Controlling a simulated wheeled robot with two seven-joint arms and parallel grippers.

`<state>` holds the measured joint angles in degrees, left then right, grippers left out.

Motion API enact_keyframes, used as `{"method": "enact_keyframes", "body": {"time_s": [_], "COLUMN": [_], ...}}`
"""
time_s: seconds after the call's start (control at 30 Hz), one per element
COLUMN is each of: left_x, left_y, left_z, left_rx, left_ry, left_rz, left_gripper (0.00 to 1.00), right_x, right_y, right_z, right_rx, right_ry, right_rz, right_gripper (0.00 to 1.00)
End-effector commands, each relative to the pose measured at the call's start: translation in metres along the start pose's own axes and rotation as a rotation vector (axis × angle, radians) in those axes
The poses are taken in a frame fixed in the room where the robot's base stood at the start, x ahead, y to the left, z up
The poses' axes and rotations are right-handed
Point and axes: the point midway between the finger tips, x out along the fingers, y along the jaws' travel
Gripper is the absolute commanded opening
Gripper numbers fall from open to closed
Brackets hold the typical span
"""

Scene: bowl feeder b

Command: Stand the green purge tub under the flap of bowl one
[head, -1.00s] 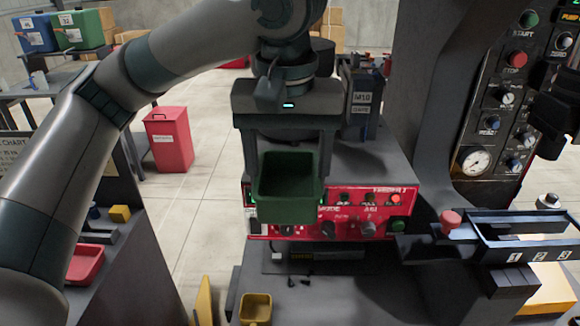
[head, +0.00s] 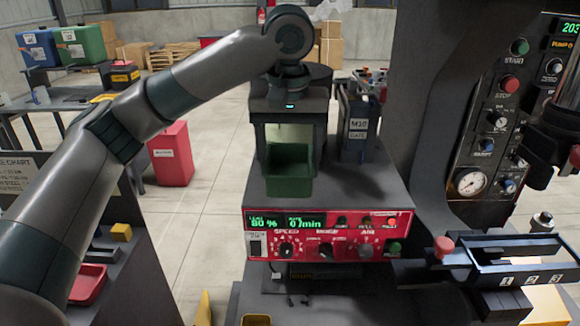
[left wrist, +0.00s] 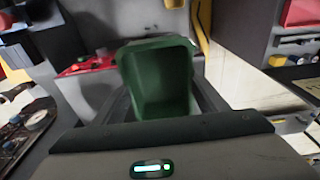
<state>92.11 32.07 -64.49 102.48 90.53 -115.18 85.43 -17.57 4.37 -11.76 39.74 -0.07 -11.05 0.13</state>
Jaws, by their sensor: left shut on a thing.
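The green purge tub (head: 289,180) is between the fingers of my left gripper (head: 290,152), which is shut on it. The tub is held upright above the top rear of the red-fronted feeder unit (head: 325,235). In the left wrist view the tub (left wrist: 160,85) fills the space ahead of the gripper. A dark round bowl (head: 320,80) shows behind the gripper, mostly hidden by it; I cannot make out its flap. A dark mechanical shape at the right edge of the head view may be my right gripper; its fingers cannot be made out.
A dark canister marked M10 (head: 360,130) stands on the unit just right of the gripper. A dark column with a gauge panel (head: 490,130) rises further right. A numbered tray (head: 510,258) is at the front right. A red bin (head: 172,153) stands on the floor at left.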

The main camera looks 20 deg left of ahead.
Motion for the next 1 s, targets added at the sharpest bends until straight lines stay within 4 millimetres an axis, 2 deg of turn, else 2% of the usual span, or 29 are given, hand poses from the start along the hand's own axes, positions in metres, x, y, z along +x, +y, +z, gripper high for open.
{"method": "enact_keyframes", "body": {"time_s": [0.2,0.4,0.67,1.0], "left_x": [0.003,0.008,0.035,0.038], "left_y": [0.000,0.000,0.000,0.000], "left_z": [-0.038,-0.064,-0.059,-0.059], "left_rx": [-0.002,-0.001,0.001,0.000], "left_ry": [-0.002,-0.001,0.001,0.001], "left_rz": [0.000,-0.001,0.000,0.000], "left_gripper": [0.40,0.40,0.40,0.40], "right_x": [-0.011,-0.019,-0.026,-0.026], "right_y": [0.006,0.007,0.007,0.006], "right_z": [0.037,0.040,0.038,0.038], "right_rx": [0.002,0.002,0.002,0.003], "right_ry": [-0.088,-0.098,-0.096,-0.095], "right_rz": [0.007,0.007,0.007,0.006], "right_gripper": [0.31,0.31,0.31,0.31]}}
